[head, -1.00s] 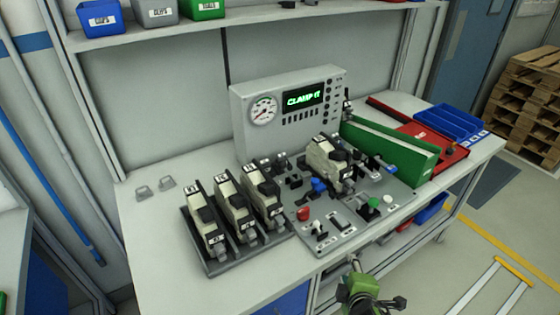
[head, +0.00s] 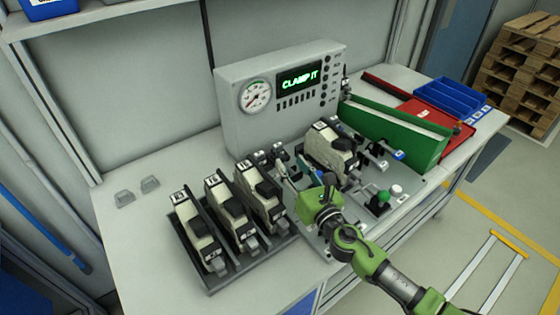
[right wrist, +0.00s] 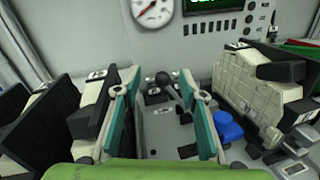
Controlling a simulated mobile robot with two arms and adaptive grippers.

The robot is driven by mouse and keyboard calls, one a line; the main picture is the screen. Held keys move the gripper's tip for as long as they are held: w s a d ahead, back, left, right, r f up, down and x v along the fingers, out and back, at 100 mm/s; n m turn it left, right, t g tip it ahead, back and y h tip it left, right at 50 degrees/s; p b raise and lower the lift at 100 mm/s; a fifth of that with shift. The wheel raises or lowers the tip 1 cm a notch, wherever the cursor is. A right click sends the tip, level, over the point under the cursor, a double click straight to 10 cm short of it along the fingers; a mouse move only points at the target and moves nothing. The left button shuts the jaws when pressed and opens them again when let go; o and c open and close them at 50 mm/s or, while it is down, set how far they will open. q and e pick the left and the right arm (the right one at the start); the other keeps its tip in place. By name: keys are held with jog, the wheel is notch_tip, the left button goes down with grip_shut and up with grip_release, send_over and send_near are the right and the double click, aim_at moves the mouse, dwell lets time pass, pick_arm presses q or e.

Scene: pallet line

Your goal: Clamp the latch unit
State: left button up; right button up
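The latch unit (head: 330,148), a beige block with black parts, sits in the fixture plate in front of the control box; it also shows at the right of the right wrist view (right wrist: 262,100). My right gripper (head: 301,176) is over the plate, just left of that unit. In the right wrist view its two teal fingers (right wrist: 163,98) are spread apart. A black-knobbed lever (right wrist: 165,82) shows between and beyond the fingertips, with no contact visible. A blue knob (right wrist: 228,128) is right of the fingers. My arm hides the front of the plate. My left gripper is out of view.
A rack (head: 218,283) with three similar units stands left of the plate. The control box (head: 280,95) behind reads "CLAMP IT". A green bin (head: 400,130), a red tray (head: 430,117) and blue bins (head: 458,98) are at the right. The left tabletop is mostly clear.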

aim_at(280, 157)
jog(key=w+f, duration=0.1)
jog(key=w+a+f+b, duration=0.1)
jog(key=f, duration=0.1)
jog(key=shift+w+f, duration=0.2)
jog(key=shift+w, duration=0.15)
jog(key=x, duration=0.4)
jog(key=shift+f+b, duration=0.15)
jog(key=shift+b, duration=0.25)
jog(key=shift+w+a, duration=0.15)
jog(key=shift+w, duration=0.3)
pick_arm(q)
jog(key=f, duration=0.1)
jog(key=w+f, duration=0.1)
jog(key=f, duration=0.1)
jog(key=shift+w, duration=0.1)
pick_arm(e)
grip_shut()
